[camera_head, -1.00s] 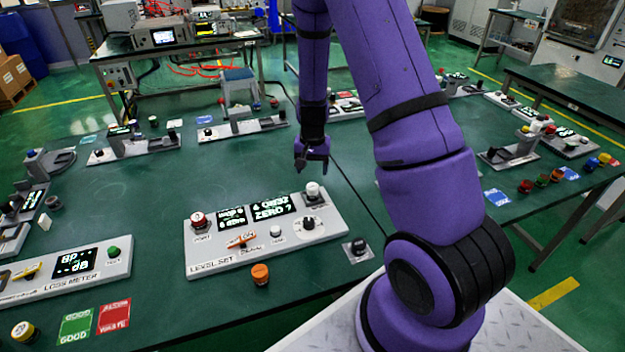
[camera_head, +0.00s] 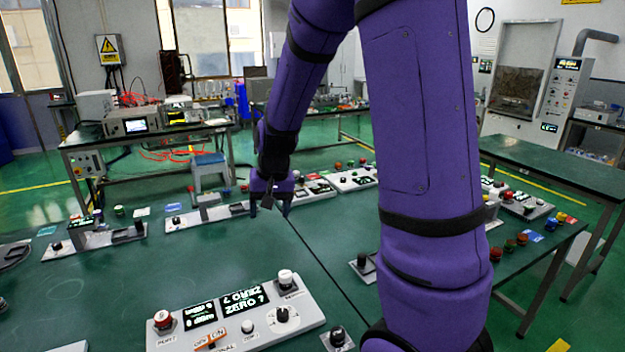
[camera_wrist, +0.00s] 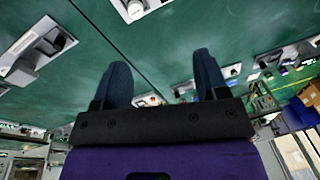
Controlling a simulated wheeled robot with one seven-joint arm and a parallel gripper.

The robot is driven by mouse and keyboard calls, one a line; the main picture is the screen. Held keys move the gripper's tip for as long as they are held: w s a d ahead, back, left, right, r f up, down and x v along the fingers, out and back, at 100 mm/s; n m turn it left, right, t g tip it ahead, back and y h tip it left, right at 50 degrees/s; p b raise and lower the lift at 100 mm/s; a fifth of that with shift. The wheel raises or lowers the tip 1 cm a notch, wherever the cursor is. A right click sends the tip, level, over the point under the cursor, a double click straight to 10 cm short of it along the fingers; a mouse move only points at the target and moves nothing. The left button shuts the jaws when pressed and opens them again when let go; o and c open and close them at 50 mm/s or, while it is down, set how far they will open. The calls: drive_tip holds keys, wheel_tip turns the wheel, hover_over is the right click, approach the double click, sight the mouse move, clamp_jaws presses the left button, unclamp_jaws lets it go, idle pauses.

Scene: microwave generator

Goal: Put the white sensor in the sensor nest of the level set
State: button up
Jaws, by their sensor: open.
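The level set (camera_head: 300,318) is a pale panel on the green table at the bottom of the head view. Its display shows "ZERO ?". A white-topped cylinder (camera_head: 286,277), which looks like the white sensor, stands upright on a dark seat at the panel's far right corner. The label there is too small to read surely. A red-topped piece (camera_head: 163,319) stands at the panel's left end. My gripper (camera_head: 269,207) is open and empty, beyond and above the level set. In the wrist view its two fingers (camera_wrist: 162,78) are wide apart with nothing between them.
A small plate with a black knob (camera_head: 337,335) sits right of the level set. Another grey fixture (camera_head: 365,268) lies farther right. Several panels line the far table edge behind my gripper.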

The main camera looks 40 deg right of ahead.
drive_tip(key=s+a+r+n+t, duration=0.1)
drive_tip(key=s+a+r+n, duration=0.2)
drive_tip(key=s+r, duration=0.5)
drive_tip(key=s+a+r+n+t, duration=0.2)
drive_tip(key=s+r, duration=0.7)
drive_tip(key=s, duration=0.6)
drive_tip(key=shift+a+r+n+t+h, duration=0.3)
drive_tip(key=shift+a+n+h, duration=0.15)
drive_tip(key=shift+a, duration=0.65)
drive_tip(key=shift+c, duration=0.4)
